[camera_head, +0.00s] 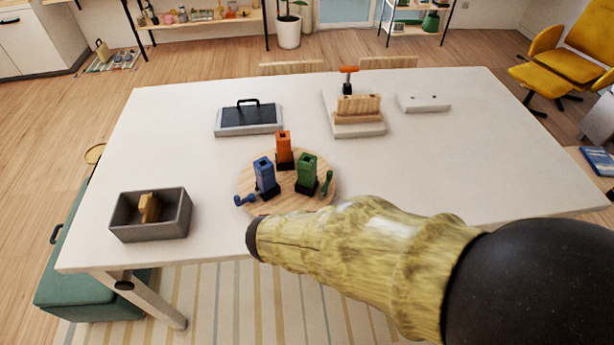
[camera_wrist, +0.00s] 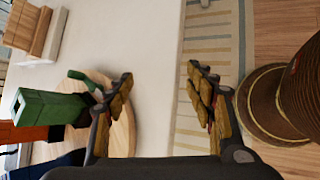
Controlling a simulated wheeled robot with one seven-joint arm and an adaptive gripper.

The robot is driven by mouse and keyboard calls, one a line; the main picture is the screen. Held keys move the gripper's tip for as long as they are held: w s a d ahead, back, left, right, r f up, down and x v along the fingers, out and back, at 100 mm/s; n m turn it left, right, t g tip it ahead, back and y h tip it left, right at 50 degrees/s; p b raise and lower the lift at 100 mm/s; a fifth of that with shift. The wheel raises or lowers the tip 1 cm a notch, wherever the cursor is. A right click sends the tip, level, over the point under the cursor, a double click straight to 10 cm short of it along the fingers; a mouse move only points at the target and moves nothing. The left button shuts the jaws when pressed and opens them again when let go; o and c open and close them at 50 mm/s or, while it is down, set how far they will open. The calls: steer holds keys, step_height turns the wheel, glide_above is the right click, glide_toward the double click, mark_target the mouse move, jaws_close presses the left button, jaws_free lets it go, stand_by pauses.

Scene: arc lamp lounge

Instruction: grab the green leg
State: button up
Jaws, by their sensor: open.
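A green upright block (camera_head: 307,170) with a square hole in its top stands in a black foot on a round wooden board (camera_head: 290,203). A small slim green piece (camera_head: 327,182) lies beside it at the board's right edge. I cannot tell which of the two is the green leg. In the wrist view the green block (camera_wrist: 52,107) is at left and the small green piece (camera_wrist: 84,78) is near my left finger. My gripper (camera_wrist: 160,78) is open and empty, with table edge and rug between its fingers. Its fingers cannot be made out in the head view.
An orange block (camera_head: 284,147) and a blue block (camera_head: 264,173) share the board, with a small blue piece (camera_head: 245,200). A grey bin (camera_head: 128,223) stands at left. A black-topped case (camera_head: 235,126) and a wooden block stand (camera_head: 358,126) are behind. The table's right side is clear.

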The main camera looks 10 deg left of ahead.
mark_target(304, 173)
steer(key=w+a+n+t, duration=0.1)
steer(key=a+n, duration=0.1)
steer(key=w+a+n+t, duration=0.1)
steer(key=w+a+n, duration=0.1)
steer(key=w+a+f+n+t, duration=0.1)
steer(key=w+a+n, duration=0.1)
steer(key=shift+w+a+y, duration=0.2)
steer(key=shift+a+y, duration=0.05)
steer(key=shift+y, duration=0.05)
steer(key=w+a+r+n+t+y, duration=0.1)
steer(key=w+a+r+n, duration=0.1)
steer(key=w+a+r+n+t, duration=0.2)
steer(key=w+a+r+n, duration=0.1)
steer(key=shift+y, duration=0.4)
steer(key=shift+w+n+t, duration=0.1)
steer(key=shift+n+t, duration=0.2)
steer(key=shift+b+x, duration=0.4)
steer(key=shift+x, duration=0.8)
steer(key=shift+a+b+x, duration=0.15)
steer(key=shift+b+x, duration=0.25)
steer(key=shift+x, duration=0.95)
steer(key=shift+a+b+x, duration=0.15)
steer(key=shift+b+x, duration=0.25)
steer(key=shift+x, duration=1)
steer(key=shift+w+r, duration=0.1)
steer(key=shift+r, duration=0.15)
steer(key=c, duration=0.3)
steer(key=c, duration=1.1)
jaws_close()
